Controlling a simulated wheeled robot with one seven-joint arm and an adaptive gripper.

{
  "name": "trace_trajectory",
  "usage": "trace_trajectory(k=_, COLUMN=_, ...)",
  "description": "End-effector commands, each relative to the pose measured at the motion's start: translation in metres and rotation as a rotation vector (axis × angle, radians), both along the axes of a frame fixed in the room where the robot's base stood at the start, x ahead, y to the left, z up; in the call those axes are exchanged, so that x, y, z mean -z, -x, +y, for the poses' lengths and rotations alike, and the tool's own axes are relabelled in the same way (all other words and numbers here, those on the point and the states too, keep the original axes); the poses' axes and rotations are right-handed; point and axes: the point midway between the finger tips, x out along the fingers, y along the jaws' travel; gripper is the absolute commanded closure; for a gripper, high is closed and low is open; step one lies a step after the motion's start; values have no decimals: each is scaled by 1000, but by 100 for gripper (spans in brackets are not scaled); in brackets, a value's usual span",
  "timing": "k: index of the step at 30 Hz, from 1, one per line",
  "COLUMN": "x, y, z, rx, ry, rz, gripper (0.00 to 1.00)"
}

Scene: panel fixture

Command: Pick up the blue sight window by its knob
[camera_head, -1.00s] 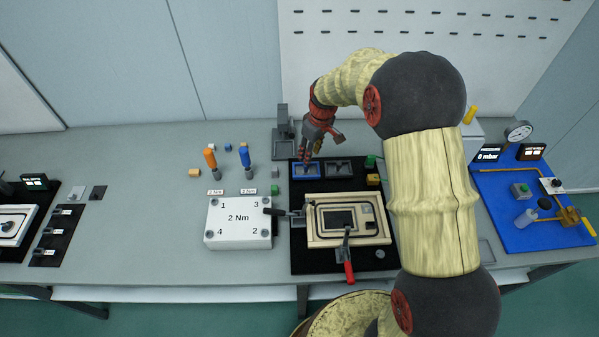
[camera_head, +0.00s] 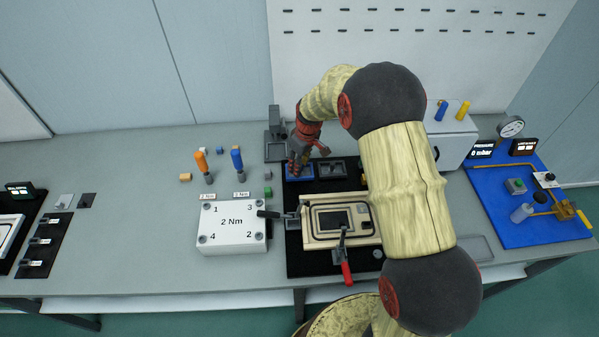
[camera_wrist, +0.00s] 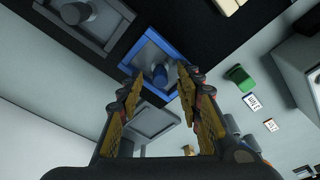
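The blue sight window (camera_head: 301,176) lies on the black mat at the back of the panel fixture, partly hidden by my gripper in the head view. My gripper (camera_wrist: 157,82) is open. Its fingertips lie left and right of the knob in the picture, with gaps on both sides. In the head view my gripper (camera_head: 296,166) is low over the window. I cannot tell how far the fingertips are above it.
A grey window (camera_head: 332,168) lies right beside the blue one. A tan panel frame (camera_head: 338,219) with a red-handled clamp (camera_head: 346,270) is nearer. A grey stand (camera_head: 276,140) rises behind left. A green block (camera_wrist: 240,78) and the white 2 Nm box (camera_head: 231,228) are nearby.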

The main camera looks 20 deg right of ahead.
Motion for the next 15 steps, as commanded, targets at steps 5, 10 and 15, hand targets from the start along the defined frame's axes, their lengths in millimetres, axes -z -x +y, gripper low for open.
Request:
trace_trajectory(k=5, x=0, y=0, z=0, rx=0, ry=0, rz=0, gripper=76)
trace_trajectory(k=10, x=0, y=0, z=0, rx=0, ry=0, rz=0, gripper=86)
trace_trajectory(k=15, x=0, y=0, z=0, rx=0, ry=0, rz=0, gripper=96)
